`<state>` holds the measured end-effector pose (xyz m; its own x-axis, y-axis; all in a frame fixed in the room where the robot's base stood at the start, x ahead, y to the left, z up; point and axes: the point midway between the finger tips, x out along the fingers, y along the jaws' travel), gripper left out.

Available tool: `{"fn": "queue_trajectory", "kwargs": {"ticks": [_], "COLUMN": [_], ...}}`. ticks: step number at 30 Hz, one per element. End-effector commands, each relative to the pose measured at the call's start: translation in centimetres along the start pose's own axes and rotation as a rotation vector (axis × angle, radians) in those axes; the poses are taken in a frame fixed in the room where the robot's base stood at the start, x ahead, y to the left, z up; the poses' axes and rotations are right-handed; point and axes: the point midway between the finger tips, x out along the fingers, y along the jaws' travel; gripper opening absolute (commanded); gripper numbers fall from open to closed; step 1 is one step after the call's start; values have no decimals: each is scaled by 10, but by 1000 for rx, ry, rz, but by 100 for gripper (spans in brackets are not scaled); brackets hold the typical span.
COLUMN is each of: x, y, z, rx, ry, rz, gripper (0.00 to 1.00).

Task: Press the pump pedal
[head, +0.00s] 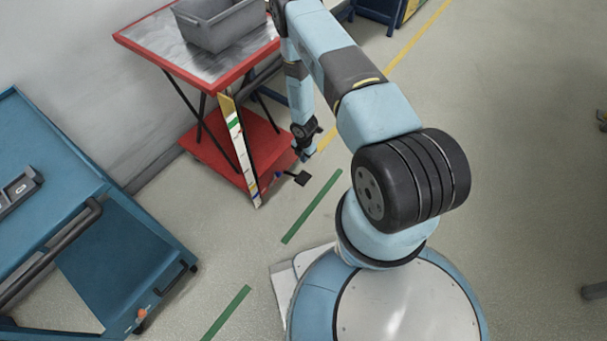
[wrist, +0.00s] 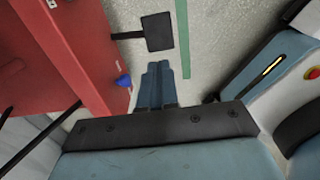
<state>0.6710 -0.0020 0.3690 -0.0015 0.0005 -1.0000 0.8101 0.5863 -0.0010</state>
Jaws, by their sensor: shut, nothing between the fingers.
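The pump pedal (head: 302,178) is a small black square plate on a thin rod. It sticks out low from the red lower base of the lift table (head: 215,150). In the wrist view the pedal (wrist: 157,31) lies beyond my fingertips, with its rod running left to the red base. My gripper (head: 307,156) points down close to the pedal, just above it in the head picture. In the wrist view my gripper's blue-grey fingers (wrist: 158,67) are together and empty, with a visible gap to the pedal. Height above the pedal is hard to judge.
A small blue part (wrist: 124,81) sits on the red base's edge beside my fingers. A striped scale board (head: 241,150) stands at the table's corner. A grey bin (head: 213,38) rests on top. A blue cart (head: 125,230) stands left. Open floor lies right.

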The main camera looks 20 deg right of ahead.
Motion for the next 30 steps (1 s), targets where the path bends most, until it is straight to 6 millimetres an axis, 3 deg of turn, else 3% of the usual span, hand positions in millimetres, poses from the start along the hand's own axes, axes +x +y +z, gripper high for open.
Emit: {"fn": "queue_trajectory", "kwargs": {"ticks": [8, 13, 30], "x": [0, 12, 98], "y": [2, 2, 2], "z": [-2, -3, -3], "rx": [-4, -4, -3], "ry": [0, 0, 1], "rz": [0, -1, 0], "gripper": [0, 0, 0]}}
